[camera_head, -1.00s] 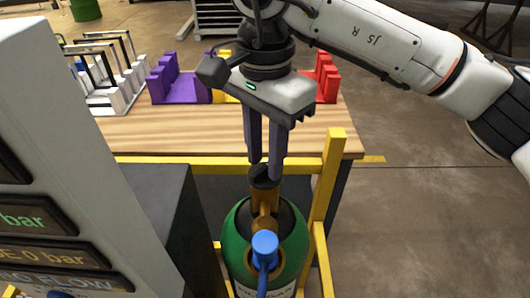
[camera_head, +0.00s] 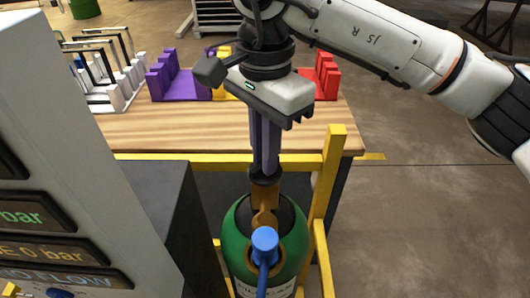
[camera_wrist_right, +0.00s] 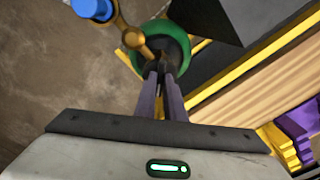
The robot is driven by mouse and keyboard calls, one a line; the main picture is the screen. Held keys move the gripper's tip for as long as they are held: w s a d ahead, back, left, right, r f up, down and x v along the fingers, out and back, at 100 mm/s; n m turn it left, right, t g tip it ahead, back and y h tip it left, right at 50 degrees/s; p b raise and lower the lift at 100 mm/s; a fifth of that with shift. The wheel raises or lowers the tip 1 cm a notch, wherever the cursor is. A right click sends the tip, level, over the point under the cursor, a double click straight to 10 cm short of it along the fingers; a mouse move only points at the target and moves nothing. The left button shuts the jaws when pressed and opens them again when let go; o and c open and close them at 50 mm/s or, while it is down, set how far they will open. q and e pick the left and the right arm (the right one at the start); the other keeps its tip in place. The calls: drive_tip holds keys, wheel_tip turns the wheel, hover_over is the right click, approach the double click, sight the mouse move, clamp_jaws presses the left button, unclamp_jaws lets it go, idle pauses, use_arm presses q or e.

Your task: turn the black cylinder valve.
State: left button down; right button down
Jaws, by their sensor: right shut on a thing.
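The black cylinder valve (camera_head: 264,190) sits on top of the brass neck (camera_head: 264,215) of a green gas cylinder (camera_head: 237,240). My right gripper (camera_head: 265,174) points straight down from above with its purple-grey fingers shut on the black valve. The right wrist view shows the same fingers (camera_wrist_right: 162,78) meeting at the valve, which they mostly hide, over the green cylinder (camera_wrist_right: 180,50). A blue fitting (camera_head: 265,240) sticks out from the front of the brass neck. My left gripper is not in view.
A yellow frame (camera_head: 327,190) stands around the cylinder, close to its right. A grey panel with displays (camera_head: 60,180) rises at left. Behind is a wooden table (camera_head: 190,130) with purple (camera_head: 180,85), yellow and red (camera_head: 325,75) holders. The floor at right is clear.

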drive_tip(key=m+b, duration=0.2)
drive_tip(key=m, duration=0.1)
drive_tip(key=shift+f+m, duration=0.1)
drive_tip(key=shift+m, duration=0.3)
drive_tip(key=m+b, duration=0.1)
drive_tip(key=m, duration=0.3)
drive_tip(key=shift+m+b, duration=0.3)
drive_tip(key=shift+b, duration=0.1)
drive_tip(key=m+b, duration=0.2)
drive_tip(key=m, duration=0.4)
drive_tip(key=shift+r+m, duration=0.2)
drive_tip(key=shift+m, duration=1.2)
drive_tip(key=shift+b, duration=0.3)
drive_tip(key=c, duration=1.8)
unclamp_jaws()
drive_tip(key=shift+c, duration=0.2)
